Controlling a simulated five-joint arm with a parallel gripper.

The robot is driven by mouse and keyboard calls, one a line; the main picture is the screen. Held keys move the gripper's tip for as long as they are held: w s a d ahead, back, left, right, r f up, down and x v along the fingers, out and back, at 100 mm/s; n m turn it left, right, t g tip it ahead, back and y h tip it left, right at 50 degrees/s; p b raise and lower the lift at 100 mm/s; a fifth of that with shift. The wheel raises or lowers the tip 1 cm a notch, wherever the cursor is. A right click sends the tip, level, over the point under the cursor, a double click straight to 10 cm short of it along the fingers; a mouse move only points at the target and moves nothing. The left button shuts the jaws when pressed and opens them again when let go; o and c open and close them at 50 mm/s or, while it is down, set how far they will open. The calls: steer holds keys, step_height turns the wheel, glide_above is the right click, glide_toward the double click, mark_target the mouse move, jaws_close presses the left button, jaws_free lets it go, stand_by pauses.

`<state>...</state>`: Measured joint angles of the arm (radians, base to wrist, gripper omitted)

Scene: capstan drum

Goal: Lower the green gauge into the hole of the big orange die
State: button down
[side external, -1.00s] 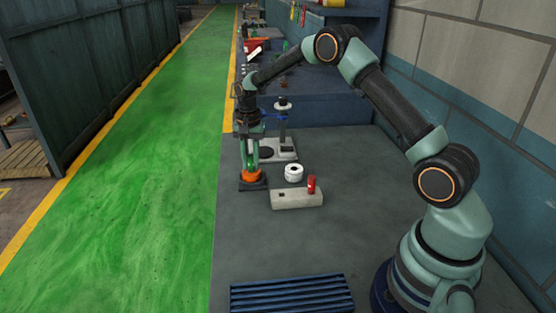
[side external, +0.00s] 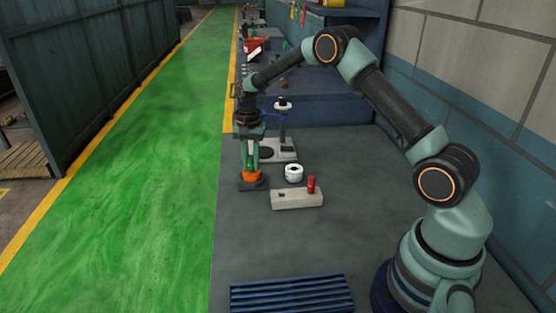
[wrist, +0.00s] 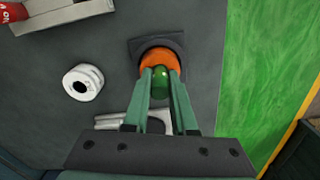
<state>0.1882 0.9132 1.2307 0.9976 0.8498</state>
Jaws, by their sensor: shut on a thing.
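The big orange die (side external: 251,176) sits on a dark square base at the left edge of the grey bench; it also shows in the wrist view (wrist: 160,56). My gripper (side external: 250,158) points down directly above the die. Its two fingers are shut on the green gauge (wrist: 161,80), seen between the fingertips in the wrist view (wrist: 161,74). The gauge is upright at the die's middle. Its lower end and the die's hole are hidden, so I cannot tell how deep it sits.
A white ring (side external: 293,173) stands right of the die. A pale block (side external: 297,199) with a red cylinder (side external: 311,184) lies in front. A stand (side external: 283,130) on a light plate is behind. A blue ribbed mat (side external: 292,294) lies at the front; bare bench lies between.

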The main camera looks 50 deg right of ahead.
steer(key=c, duration=0.6)
jaws_free()
steer(key=shift+c, duration=0.2)
step_height(320, 180, up, 12)
